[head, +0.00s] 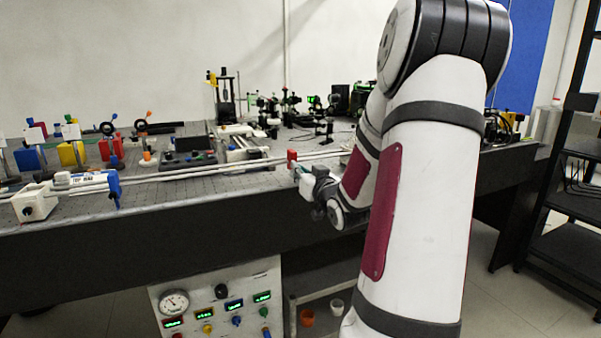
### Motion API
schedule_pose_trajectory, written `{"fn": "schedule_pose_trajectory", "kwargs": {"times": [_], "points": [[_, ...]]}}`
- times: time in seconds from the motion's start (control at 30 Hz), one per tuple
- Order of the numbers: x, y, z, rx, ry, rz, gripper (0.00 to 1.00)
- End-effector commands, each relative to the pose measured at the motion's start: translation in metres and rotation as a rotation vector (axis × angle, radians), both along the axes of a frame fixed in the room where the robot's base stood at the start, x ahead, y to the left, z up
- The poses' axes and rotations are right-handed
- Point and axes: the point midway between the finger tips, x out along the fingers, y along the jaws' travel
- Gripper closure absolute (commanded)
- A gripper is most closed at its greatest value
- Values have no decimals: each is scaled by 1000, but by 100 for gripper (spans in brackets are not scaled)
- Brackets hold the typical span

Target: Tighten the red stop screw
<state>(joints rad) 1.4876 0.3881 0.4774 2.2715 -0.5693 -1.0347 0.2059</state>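A small red part (292,157), which may be the red stop screw, stands at the front edge of the bench, near the rods. It is too small in the head view to make out its shape or how far it is screwed in. My gripper (318,186) is at the bench's front edge, just below and right of the red part. A small white block (306,185) shows beside the gripper. I cannot tell whether they touch. The fingertips are not clear, so I cannot tell whether the gripper is open or shut.
Long rods (215,171) run along the front of the bench (150,205). Coloured optics mounts crowd the left, and dark mounts stand at the back. A control panel (222,307) with a gauge and knobs is below the bench edge. A black shelf rack (570,190) stands right.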

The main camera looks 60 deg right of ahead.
Motion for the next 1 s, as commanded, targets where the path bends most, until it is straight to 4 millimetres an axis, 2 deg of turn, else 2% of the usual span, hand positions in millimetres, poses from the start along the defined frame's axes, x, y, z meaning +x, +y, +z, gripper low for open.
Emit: {"fn": "schedule_pose_trajectory", "kwargs": {"times": [0.27, 0.63, 1.0], "points": [[1, 1, -1, -21, 13, 3, 100], [1, 1, -2, -246, 150, 3, 100], [0, 1, -1, -269, 166, 2, 100]]}}
